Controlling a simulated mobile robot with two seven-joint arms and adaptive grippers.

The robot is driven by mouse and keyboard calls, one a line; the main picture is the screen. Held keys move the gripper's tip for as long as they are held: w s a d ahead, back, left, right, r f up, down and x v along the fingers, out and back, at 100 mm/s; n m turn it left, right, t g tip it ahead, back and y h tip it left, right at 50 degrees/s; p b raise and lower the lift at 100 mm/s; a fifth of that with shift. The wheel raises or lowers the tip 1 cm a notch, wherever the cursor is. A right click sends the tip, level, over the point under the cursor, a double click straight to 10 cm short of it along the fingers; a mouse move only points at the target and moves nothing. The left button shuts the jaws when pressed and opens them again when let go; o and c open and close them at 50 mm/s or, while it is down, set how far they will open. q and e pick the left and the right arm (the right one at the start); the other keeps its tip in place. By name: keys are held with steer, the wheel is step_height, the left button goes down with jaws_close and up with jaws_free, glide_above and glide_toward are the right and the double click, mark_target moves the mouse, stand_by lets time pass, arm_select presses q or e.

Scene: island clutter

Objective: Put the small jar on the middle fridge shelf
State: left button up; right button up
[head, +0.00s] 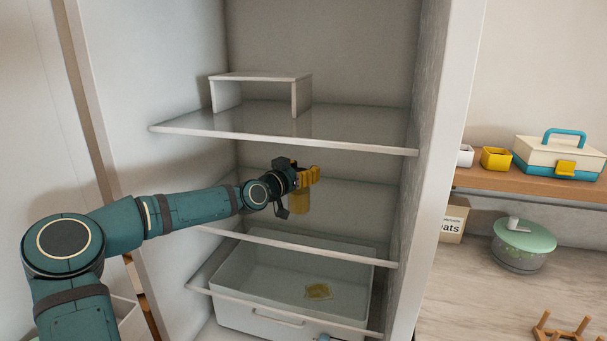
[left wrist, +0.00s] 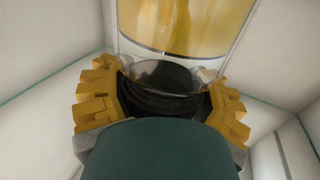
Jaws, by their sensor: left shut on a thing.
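My left gripper (head: 308,177) is inside the open fridge, above the middle shelf (head: 345,256), with its yellow fingers shut on the small jar (head: 299,203). The jar is upright, with yellow contents, and hangs just below the fingers. In the left wrist view the jar (left wrist: 182,28) shows as a clear vessel with yellow inside, between the two yellow fingers of the left gripper (left wrist: 162,95). I cannot tell whether its base touches the shelf. My right gripper is not in view.
The upper shelf (head: 285,138) with a small white riser (head: 262,77) is above my arm. Below is a clear drawer (head: 262,317) with a yellow item (head: 318,291) showing. The fridge's right wall (head: 440,150) bounds the space. A counter with a green-lidded pot (head: 524,240) is outside right.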

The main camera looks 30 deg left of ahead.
arm_select(q)
steer(key=shift+w+f, duration=0.2)
steer(key=shift+f, duration=0.15)
steer(key=shift+f, duration=0.1)
steer(key=o, duration=1.5)
steer(key=shift+s, duration=0.1)
steer(key=s+a, duration=0.1)
steer(key=s, duration=0.6)
steer(key=shift+s, duration=0.15)
